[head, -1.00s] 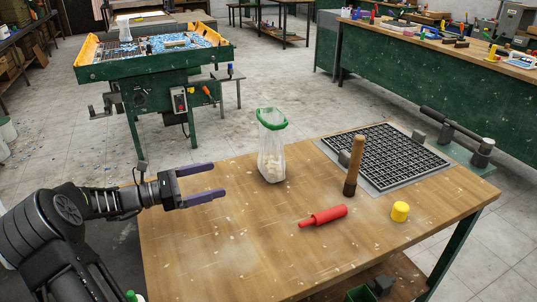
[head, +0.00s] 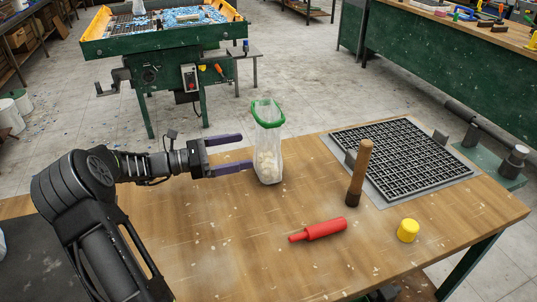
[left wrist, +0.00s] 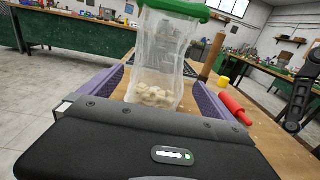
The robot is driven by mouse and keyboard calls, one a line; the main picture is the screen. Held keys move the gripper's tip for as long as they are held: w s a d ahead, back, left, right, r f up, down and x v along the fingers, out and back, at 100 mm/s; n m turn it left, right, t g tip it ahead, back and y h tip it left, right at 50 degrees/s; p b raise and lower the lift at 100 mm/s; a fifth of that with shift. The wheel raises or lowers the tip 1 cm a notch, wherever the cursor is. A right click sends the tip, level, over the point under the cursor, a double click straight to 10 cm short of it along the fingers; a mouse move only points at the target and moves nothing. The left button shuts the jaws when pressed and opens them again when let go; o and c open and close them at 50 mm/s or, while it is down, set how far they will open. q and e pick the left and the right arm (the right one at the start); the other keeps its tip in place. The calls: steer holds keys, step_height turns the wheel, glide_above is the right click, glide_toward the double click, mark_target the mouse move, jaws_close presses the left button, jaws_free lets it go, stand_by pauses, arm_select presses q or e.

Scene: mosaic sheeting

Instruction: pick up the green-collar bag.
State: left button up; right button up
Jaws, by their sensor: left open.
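The green-collar bag (head: 268,150) stands upright near the back edge of the wooden table, clear plastic with pale pieces in its lower part and a green ring at its top. My left gripper (head: 242,152) is open just left of the bag, its purple fingers pointing toward it. In the left wrist view the bag (left wrist: 158,62) stands ahead, in line with the gap between the open fingers (left wrist: 160,85). How far it lies between the fingertips is hard to tell.
On the wooden table (head: 230,250) lie a red tool (head: 320,229), an upright wooden-handled tool (head: 360,175), a yellow cylinder (head: 408,230) and a black grid sheet (head: 405,155). A green workbench (head: 170,50) stands behind.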

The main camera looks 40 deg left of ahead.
mark_target(258, 147)
arm_select(q)
steer(key=x, duration=0.5)
steer(key=shift+w+d, duration=0.4)
steer(key=shift+w, duration=0.1)
steer(key=shift+p+x, duration=0.5)
steer(key=shift+x, duration=2.2)
steer(key=shift+a+f, duration=0.15)
steer(key=shift+f, duration=0.05)
steer(key=c, duration=1.4)
steer(key=shift+c, duration=0.2)
step_height(258, 147, up, 10)
steer(key=shift+r, duration=0.1)
